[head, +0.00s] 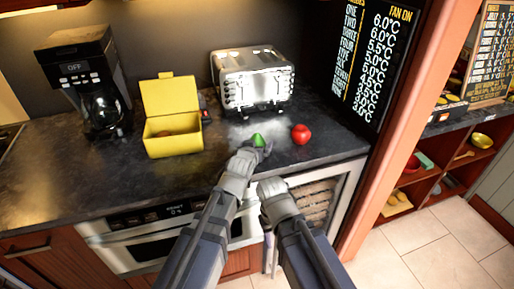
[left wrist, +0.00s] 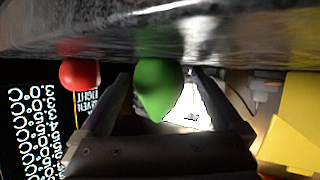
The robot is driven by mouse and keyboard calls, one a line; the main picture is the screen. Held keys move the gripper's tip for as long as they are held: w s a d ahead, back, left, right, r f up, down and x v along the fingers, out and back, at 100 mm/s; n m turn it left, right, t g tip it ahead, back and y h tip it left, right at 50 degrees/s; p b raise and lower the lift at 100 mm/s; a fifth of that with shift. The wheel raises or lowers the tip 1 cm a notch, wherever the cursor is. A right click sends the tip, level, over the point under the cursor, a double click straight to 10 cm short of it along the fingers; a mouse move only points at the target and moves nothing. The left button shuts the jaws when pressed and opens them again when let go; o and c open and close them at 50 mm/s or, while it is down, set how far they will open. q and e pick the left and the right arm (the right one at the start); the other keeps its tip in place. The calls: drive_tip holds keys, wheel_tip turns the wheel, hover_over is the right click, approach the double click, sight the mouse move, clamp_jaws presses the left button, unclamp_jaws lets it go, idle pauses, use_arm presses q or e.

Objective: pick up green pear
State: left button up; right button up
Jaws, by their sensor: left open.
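The green pear (head: 258,140) lies on the dark counter in front of the toaster. In the left wrist view the pear (left wrist: 158,88) sits between the two fingers of my left gripper (left wrist: 157,92), with a gap showing on the right side. My left gripper (head: 255,150) is open at the counter's front edge and hides the lower part of the pear in the head view. My right gripper (head: 270,188) is lower, in front of the oven drawer front; its fingers are not clear.
A red tomato-like fruit (head: 300,134) lies right of the pear; it also shows in the left wrist view (left wrist: 80,74). A silver toaster (head: 252,80) stands behind. An open yellow box (head: 173,134) and a black coffee maker (head: 85,78) stand left. The front-left counter is clear.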

use_arm(q)
drive_tip(key=shift+w+d+f, duration=0.1)
drive_tip(key=shift+w+f, duration=0.1)
drive_tip(key=shift+w, duration=0.15)
drive_tip(key=shift+s+r, duration=0.1)
drive_tip(key=shift+c, duration=0.6)
drive_tip(key=c, duration=1.4)
drive_tip(key=shift+r, duration=0.1)
wheel_tip(320, 180, up, 10)
drive_tip(key=p, duration=1)
